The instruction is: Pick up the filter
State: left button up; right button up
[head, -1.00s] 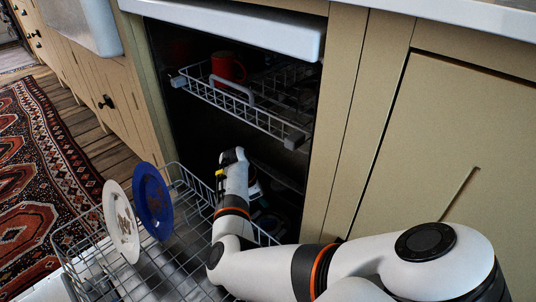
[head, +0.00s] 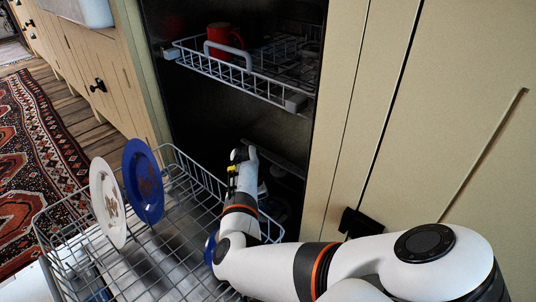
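My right arm reaches from the lower right into the dark dishwasher cavity (head: 205,120). My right gripper (head: 236,180) is down inside, low and behind the lower rack, mostly hidden by my own wrist and the dark. Its fingers cannot be made out. No filter can be made out; the dishwasher floor around the gripper is dark and partly covered by my arm. My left gripper is not in view.
The lower rack (head: 62,218) is pulled out and holds a white plate (head: 106,203) and a blue plate (head: 143,182). The upper rack (head: 232,84) holds a red mug (head: 224,37). Cabinet fronts (head: 455,120) stand close on the right.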

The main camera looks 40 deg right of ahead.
aim_at(268, 212)
jog(key=b+x, duration=0.1)
jog(key=x, duration=0.2)
jog(key=shift+r, duration=0.1)
jog(key=shift+c, duration=0.3)
grip_shut()
